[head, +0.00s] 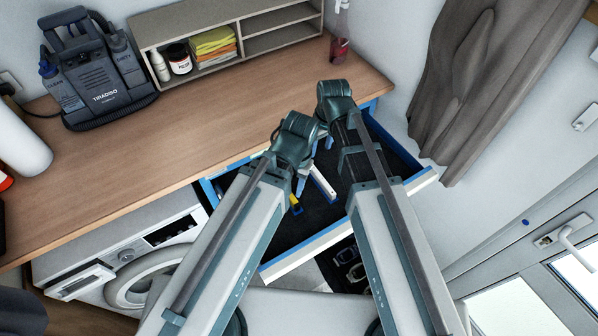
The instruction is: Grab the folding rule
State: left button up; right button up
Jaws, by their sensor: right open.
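An open drawer (308,247) with blue sides and a dark lining sticks out under the worktop. In it lie a slim white piece with a blue end (322,183) and a small yellow-and-dark piece (296,204). I cannot tell whether either is the folding rule, as my arms cover much of the drawer. My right gripper (325,141) is open over the back of the drawer, mostly hidden by its own wrist. My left gripper (300,181) points down over the drawer's left part, and its jaws are too hidden to read.
The wooden worktop (130,180) is mostly clear beside the drawer. A dark cleaning machine (95,80) and a shelf unit (285,22) stand at its back. A washing machine (125,255) is below left. My two forearms run close together.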

jog(key=b, duration=0.8)
send_over(314, 169)
jog(key=s, duration=0.1)
jog(key=f, duration=0.8)
jog(key=shift+s+d+f, duration=0.15)
jog(key=shift+s, duration=0.05)
pick_arm(q)
notch_tip(314, 169, down, 9)
jog(key=shift+s+r, duration=0.1)
jog(key=shift+r, duration=0.05)
pick_arm(e)
jog(key=shift+f, duration=0.2)
pick_arm(q)
jog(key=shift+b, duration=0.35)
notch_tip(314, 169, down, 5)
jog(key=b, duration=0.5)
pick_arm(e)
jog(key=f, duration=0.2)
jog(key=w+f, duration=0.1)
jog(key=f, duration=0.2)
jog(key=shift+w+f, duration=0.1)
jog(key=shift+f, duration=0.05)
grip_shut()
